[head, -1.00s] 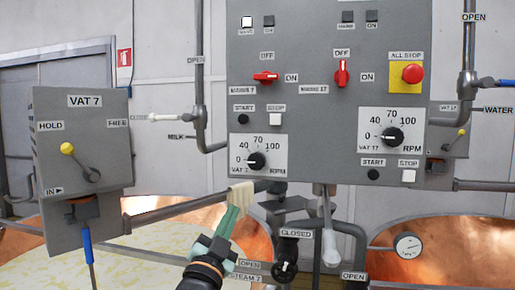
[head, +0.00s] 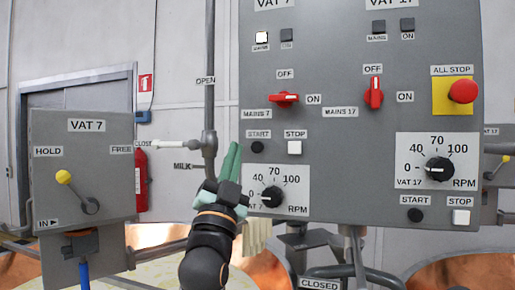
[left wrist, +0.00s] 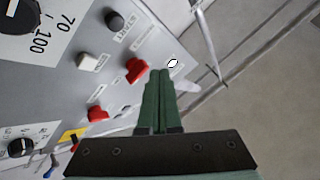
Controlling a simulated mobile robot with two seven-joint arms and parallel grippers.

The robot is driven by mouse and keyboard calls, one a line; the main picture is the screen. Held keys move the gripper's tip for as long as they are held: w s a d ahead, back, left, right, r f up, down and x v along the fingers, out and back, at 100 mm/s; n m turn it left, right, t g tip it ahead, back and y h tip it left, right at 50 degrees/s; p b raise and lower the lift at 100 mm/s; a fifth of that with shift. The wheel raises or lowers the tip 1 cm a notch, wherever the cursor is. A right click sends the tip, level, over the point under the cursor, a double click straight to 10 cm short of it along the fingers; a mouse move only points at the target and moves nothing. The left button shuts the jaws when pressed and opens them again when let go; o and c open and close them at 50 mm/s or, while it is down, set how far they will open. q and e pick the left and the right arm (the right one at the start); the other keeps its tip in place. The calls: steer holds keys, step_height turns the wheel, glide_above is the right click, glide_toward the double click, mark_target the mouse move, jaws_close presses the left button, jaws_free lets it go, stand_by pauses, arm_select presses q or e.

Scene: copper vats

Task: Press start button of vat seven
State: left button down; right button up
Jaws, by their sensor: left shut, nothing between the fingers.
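The vat 7 start button (head: 257,147) is a small black round button under the START label on the left of the grey control panel (head: 335,140). The white stop button (head: 295,147) sits to its right. My left gripper (head: 237,147) is shut and empty. Its green fingers point up, just left of the start button in the head view; whether they touch the panel cannot be told. In the left wrist view the fingertips (left wrist: 160,75) lie near a red switch (left wrist: 137,68), and the dark start button (left wrist: 115,20) is further up, uncovered. My right gripper is not in view.
The vat 7 speed knob (head: 271,196) and red mains 7 switch (head: 284,98) flank the button below and above. The red all-stop button (head: 463,92) is at upper right. A vertical pipe (head: 210,70) runs close left of the panel.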

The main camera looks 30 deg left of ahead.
mark_target(255, 142)
arm_select(q)
steer(key=shift+w+a+p, duration=0.15)
steer(key=shift+w+a, duration=0.2)
steer(key=shift+w, duration=1.1)
steer(key=shift+w+a+p, duration=0.15)
steer(key=shift+w+a, duration=0.2)
steer(key=shift+w, duration=1.1)
steer(key=shift+w+a+p, duration=0.15)
steer(key=shift+w+a, duration=0.2)
steer(key=shift+w, duration=1.1)
steer(key=shift+w, duration=0.1)
steer(key=shift+w+a, duration=0.1)
steer(key=shift+w, duration=0.2)
steer(key=shift+w+a+p, duration=0.1)
steer(key=shift+w+p, duration=0.35)
steer(key=shift+w, duration=0.05)
steer(key=shift+s, duration=0.15)
steer(key=shift+s+f, duration=0.1)
steer(key=shift+s, duration=0.5)
steer(key=shift+s+d, duration=0.15)
steer(key=shift+d, duration=0.05)
